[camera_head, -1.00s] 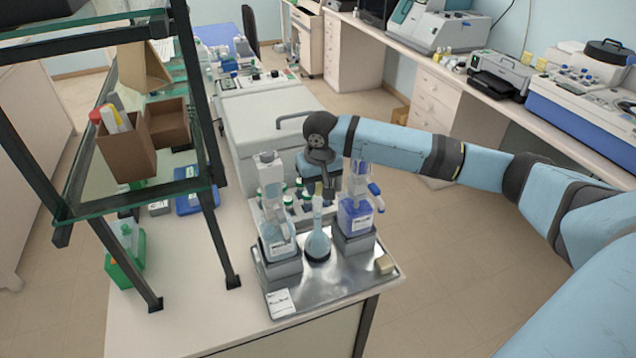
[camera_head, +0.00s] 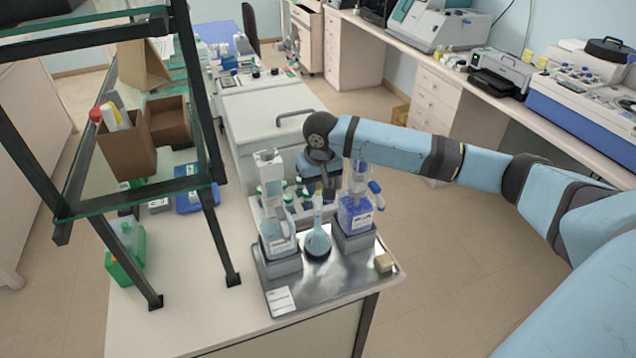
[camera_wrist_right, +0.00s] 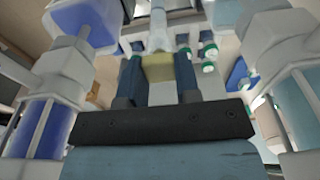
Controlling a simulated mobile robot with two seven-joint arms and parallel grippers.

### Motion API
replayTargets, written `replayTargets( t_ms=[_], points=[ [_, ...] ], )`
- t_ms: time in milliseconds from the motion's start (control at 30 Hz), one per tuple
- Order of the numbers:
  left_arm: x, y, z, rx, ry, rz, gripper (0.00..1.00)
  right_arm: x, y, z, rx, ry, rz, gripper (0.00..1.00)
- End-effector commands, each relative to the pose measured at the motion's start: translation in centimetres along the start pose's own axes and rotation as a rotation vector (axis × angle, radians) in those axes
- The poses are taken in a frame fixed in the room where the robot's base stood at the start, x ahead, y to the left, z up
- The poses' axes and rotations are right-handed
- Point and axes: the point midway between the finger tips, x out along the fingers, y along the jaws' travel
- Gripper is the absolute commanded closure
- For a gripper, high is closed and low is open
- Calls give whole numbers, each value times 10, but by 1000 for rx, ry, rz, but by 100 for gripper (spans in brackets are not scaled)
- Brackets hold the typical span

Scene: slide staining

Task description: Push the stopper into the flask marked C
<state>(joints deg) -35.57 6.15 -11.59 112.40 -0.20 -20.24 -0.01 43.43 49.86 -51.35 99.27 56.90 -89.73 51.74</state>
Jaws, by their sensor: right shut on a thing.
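The glass flask (camera_head: 318,242), with a round body of pale blue liquid and a slim neck, stands between two dispenser bottles on the metal tray (camera_head: 345,281). No letter C is readable on it. My right gripper (camera_head: 325,194) is at its neck top. In the right wrist view, the right gripper (camera_wrist_right: 158,72) is shut on a yellowish stopper (camera_wrist_right: 158,67). The pale flask neck (camera_wrist_right: 158,36) lines up just beyond the stopper. I cannot tell how deep the stopper sits. My left gripper is not in view.
The left dispenser bottle (camera_head: 279,238) and right dispenser bottle (camera_head: 356,216) stand close on both sides. Several green-capped vials stand behind the flask. A shelf rack (camera_head: 205,150) stands left.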

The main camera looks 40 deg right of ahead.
Motion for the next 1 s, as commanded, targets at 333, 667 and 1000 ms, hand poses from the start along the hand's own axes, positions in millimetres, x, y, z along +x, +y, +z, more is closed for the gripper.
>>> replayTargets(
  t_ms=[333, 667, 1000],
  points=[
    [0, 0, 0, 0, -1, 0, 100, 1, 0, 0, 0, 0, 0, 91],
    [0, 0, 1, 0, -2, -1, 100, 5, 0, 1, 0, 0, 0, 91],
    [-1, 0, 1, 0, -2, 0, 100, 5, 0, 1, 0, 0, 0, 58]
  ],
)
